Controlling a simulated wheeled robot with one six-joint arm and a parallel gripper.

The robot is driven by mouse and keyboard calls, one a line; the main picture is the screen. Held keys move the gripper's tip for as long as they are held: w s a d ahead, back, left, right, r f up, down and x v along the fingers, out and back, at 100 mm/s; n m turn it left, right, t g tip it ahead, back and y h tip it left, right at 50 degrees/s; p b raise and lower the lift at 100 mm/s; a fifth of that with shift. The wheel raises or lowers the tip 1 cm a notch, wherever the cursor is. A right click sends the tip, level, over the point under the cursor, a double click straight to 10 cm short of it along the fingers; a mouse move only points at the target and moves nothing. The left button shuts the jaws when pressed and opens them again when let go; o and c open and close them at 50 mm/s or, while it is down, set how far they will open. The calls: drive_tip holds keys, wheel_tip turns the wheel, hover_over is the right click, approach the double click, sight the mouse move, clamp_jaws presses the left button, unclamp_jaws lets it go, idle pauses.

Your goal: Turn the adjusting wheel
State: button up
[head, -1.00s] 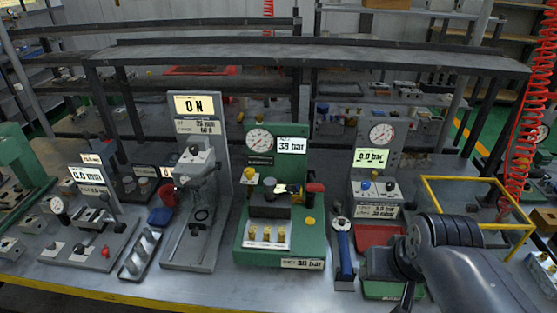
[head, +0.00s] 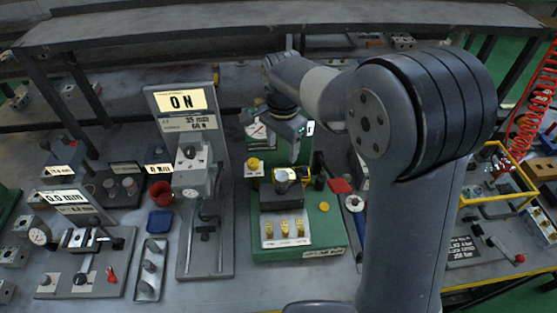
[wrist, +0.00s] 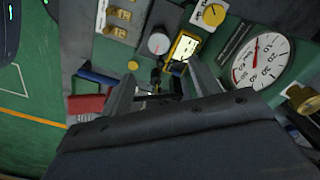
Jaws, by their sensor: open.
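The green valve stand (head: 325,225) stands mid-table, with a dark block, a knob on top (head: 285,175) and a yellow knob (head: 253,167). In the wrist view there is a grey round knob with a red mark (wrist: 158,43) and a yellow knob (wrist: 214,14). I cannot tell which of these is the adjusting wheel. My gripper (head: 295,156) is over the back of the green stand, above the block. Its fingers show in the wrist view (wrist: 165,82), apart, with nothing clearly held between them.
The gauge (wrist: 265,62) and a yellow-framed display (wrist: 183,48) are close to my fingers. A grey force stand (head: 186,130) stands left of the green one. A yellow frame (head: 495,190) is at the right.

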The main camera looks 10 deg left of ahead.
sight(282, 175)
wheel_tip(282, 175, down, 11)
drive_tip(key=b, duration=0.8)
drive_tip(key=shift+r+b, duration=0.1)
drive_tip(key=shift+b, duration=0.2)
drive_tip(key=shift+c, duration=0.2)
drive_tip(key=c, duration=1)
drive_tip(key=shift+o, duration=0.2)
